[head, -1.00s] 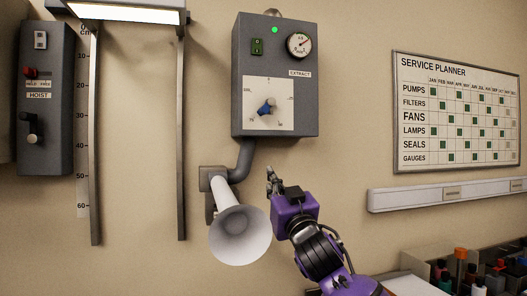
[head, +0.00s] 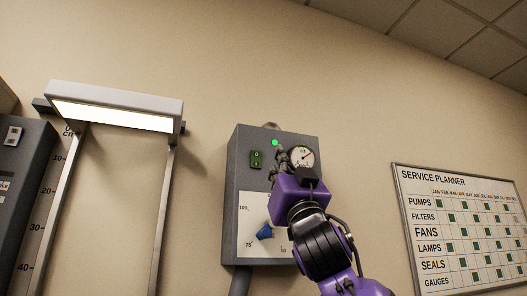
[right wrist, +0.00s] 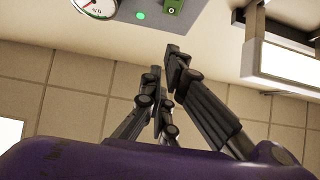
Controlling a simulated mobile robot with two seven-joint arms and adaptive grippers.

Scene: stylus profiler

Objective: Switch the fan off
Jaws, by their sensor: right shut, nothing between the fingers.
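The grey extract control box (head: 240,180) is on the wall. It carries a small green rocker switch (head: 257,160) marked 0 and I, a lit green lamp (head: 274,142), a round gauge (head: 301,156) and a blue knob (head: 264,233) on a white dial plate. My right gripper (head: 281,151) is shut and empty, in front of the box between switch and gauge, fingers pointing up. It appears apart from the switch. In the right wrist view the fingertips (right wrist: 167,60) show below the switch (right wrist: 172,6) and lamp (right wrist: 140,15). My left gripper is out of view.
A lit lamp hood (head: 118,108) on two uprights stands left of the box. A grey hoist box (head: 22,185) is at the far left. A service planner board (head: 465,225) hangs at the right. The wall above the box is clear.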

